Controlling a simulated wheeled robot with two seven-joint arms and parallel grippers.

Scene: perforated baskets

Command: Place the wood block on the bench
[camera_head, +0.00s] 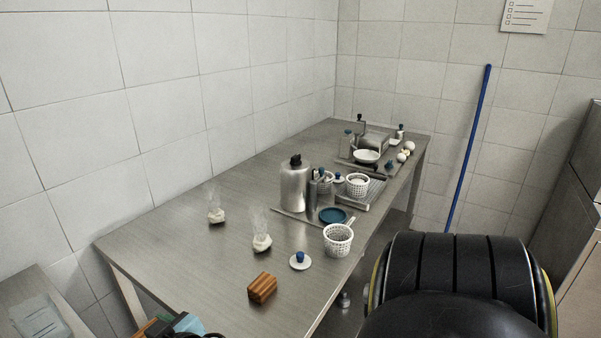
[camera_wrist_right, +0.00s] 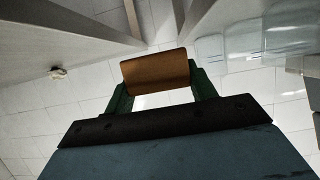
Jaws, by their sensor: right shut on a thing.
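My right gripper is shut on a plain brown wood block (camera_wrist_right: 157,70), held between the two green fingertips in the wrist view. In the head view, part of the gripper (camera_head: 175,323) and an orange-brown part of the block (camera_head: 150,328) show at the bottom left edge, cut off by the frame. They are in front of the near end of the long steel bench (camera_head: 165,250). A second, striped wood block (camera_head: 262,288) sits on the bench near its front edge. My left gripper is not in view.
Several things stand on the bench: a blue-knobbed white lid (camera_head: 300,261), a white perforated basket (camera_head: 338,240), a steel canister (camera_head: 296,185) and two tied clear bags (camera_head: 262,241). The near left part of the bench top is clear.

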